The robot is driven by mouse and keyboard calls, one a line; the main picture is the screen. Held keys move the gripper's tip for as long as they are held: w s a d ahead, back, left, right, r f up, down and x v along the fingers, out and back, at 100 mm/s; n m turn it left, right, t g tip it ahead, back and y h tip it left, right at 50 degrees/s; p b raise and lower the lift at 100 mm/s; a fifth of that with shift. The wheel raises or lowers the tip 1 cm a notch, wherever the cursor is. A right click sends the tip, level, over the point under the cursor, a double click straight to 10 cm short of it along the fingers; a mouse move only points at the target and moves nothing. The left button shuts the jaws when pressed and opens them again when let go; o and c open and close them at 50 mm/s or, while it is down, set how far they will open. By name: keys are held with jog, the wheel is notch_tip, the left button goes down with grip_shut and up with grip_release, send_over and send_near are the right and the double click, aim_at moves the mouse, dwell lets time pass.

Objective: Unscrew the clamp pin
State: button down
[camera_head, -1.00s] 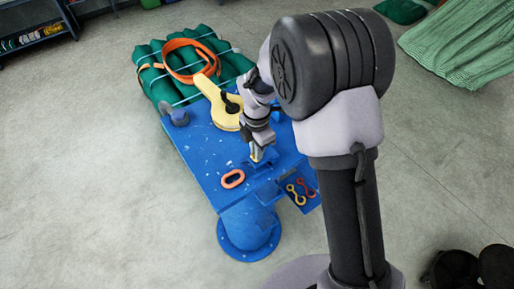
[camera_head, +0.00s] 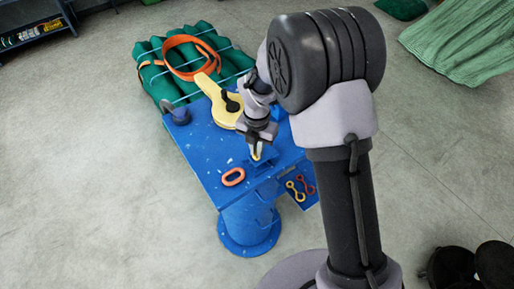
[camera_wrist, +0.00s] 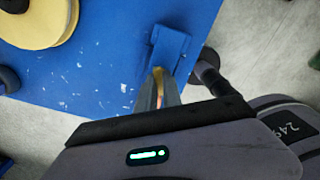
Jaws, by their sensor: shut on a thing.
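My gripper (camera_head: 257,154) points down over the front part of the blue bench (camera_head: 205,155). It is shut on a small yellow-orange piece, which I take to be the clamp pin; a sliver of it (camera_wrist: 158,76) shows between the fingers in the wrist view. The fingers (camera_wrist: 159,90) hide most of it, so its thread cannot be seen. A blue block, seemingly part of the clamp (camera_wrist: 170,45), stands right by the fingertips. Whether the pin is still seated in it cannot be told.
An orange ring (camera_head: 232,177) lies in front to the left. Yellow (camera_head: 295,191) and red (camera_head: 307,186) links sit on a low shelf at right. A green bundle with an orange strap (camera_head: 167,57) is behind.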

jog(key=shift+s+f, duration=0.15)
jog(key=c, duration=1.5)
grip_release()
jog(key=shift+c, duration=0.2)
jog(key=shift+o, duration=0.2)
jog(key=shift+d, duration=0.15)
jog(key=shift+a, duration=0.2)
notch_tip(320, 180, up, 18)
jog(key=shift+f, duration=0.15)
jog(key=shift+w, duration=0.2)
